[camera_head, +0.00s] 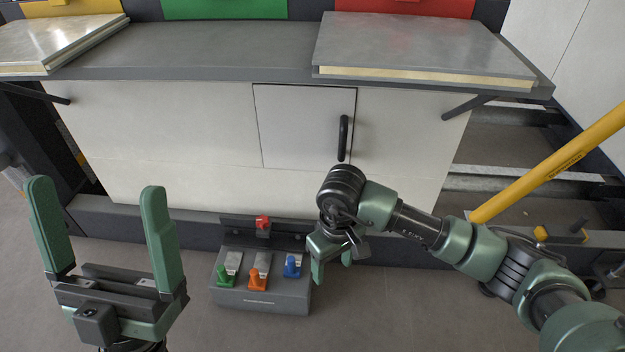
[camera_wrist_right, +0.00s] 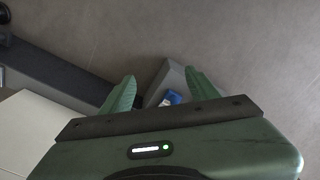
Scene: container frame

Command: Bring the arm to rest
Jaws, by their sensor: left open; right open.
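My left gripper (camera_head: 108,245) is at the lower left of the head view, with its two green fingers upright, wide apart and empty. My right arm comes in from the right, and my right gripper (camera_head: 331,268) points down in front of the white cabinet. It hangs just right of a grey box with coloured levers. In the right wrist view its green fingers (camera_wrist_right: 160,92) are apart with nothing held between them. Part of the grey box (camera_wrist_right: 168,80) and a blue lever (camera_wrist_right: 173,97) show beyond the fingers.
The grey box (camera_head: 262,298) has green, orange and blue levers, with a red knob (camera_head: 263,222) behind it. The cabinet door (camera_head: 300,128) is shut and has a black handle (camera_head: 343,138). Grey panels (camera_head: 425,45) lie on the counter (camera_head: 215,50). A yellow bar (camera_head: 555,160) slants at right.

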